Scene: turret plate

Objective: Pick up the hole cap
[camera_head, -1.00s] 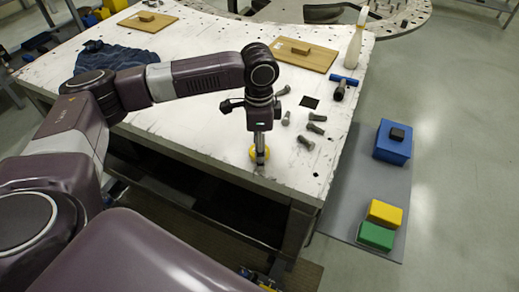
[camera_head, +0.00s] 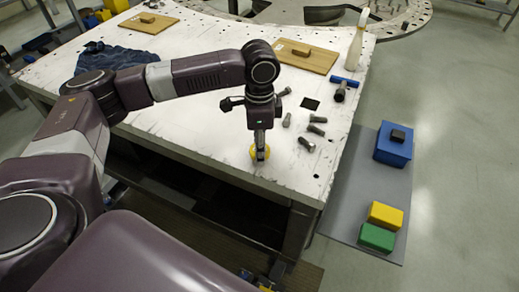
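A small round yellow piece (camera_head: 253,153), which looks like the hole cap, lies near the front edge of the white table. My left gripper (camera_head: 260,156) points straight down over it, and its fingers cover the middle of the piece. The fingers are seen nearly edge-on, so I cannot tell whether they are open or closed on it. I also cannot tell whether the piece touches the table. My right gripper is not in view.
Several grey bolts (camera_head: 317,130) lie right of the gripper on the white table (camera_head: 200,125). A blue-handled tool (camera_head: 343,82), a white bottle (camera_head: 357,45), two wooden boards (camera_head: 305,57) and a dark blue cloth (camera_head: 110,57) lie farther back. Blue, yellow and green boxes (camera_head: 377,237) stand on a grey mat (camera_head: 350,195).

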